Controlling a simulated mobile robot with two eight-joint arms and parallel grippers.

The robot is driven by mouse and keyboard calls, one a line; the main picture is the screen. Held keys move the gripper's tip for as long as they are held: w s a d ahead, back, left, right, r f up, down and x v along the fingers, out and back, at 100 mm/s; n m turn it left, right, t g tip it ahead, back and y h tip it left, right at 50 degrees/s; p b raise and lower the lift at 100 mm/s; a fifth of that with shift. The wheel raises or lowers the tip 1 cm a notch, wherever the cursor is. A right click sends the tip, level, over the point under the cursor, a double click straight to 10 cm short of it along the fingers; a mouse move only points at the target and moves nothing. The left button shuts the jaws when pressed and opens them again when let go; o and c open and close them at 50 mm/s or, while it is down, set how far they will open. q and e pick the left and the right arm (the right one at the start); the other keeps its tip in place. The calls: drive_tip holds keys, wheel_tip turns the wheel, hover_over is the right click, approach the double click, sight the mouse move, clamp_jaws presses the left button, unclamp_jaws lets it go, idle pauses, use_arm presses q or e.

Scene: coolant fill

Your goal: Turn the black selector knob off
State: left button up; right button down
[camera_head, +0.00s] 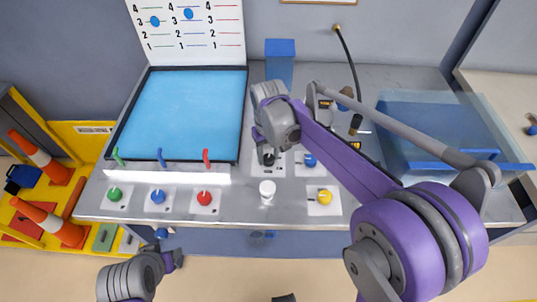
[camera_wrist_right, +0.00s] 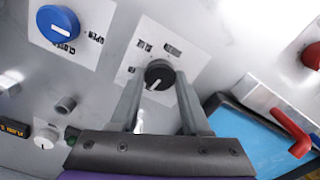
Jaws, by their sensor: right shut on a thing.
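The black selector knob (camera_head: 268,158) sits on a white plate on the panel in the head view, partly hidden by my right gripper (camera_head: 263,147). In the right wrist view the round black knob (camera_wrist_right: 159,72) lies between the fingers of my right gripper (camera_wrist_right: 159,80), which is shut on it. Its white pointer mark slants toward the lower left of that picture.
A blue knob (camera_wrist_right: 58,22) with open and closed labels is beside the black one. Green (camera_head: 115,193), blue (camera_head: 158,196), red (camera_head: 205,198) and yellow (camera_head: 325,197) knobs and a white knob (camera_head: 267,187) line the front. A blue tank (camera_head: 180,112) stands behind.

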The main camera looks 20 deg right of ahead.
sight(269, 158)
drive_tip(key=shift+n, duration=0.9)
drive_tip(key=shift+c, duration=1.9)
unclamp_jaws()
drive_tip(key=shift+r, duration=0.1)
wheel_tip(269, 158, up, 11)
drive_tip(key=shift+f+p, duration=0.2)
drive_tip(key=shift+p, duration=0.1)
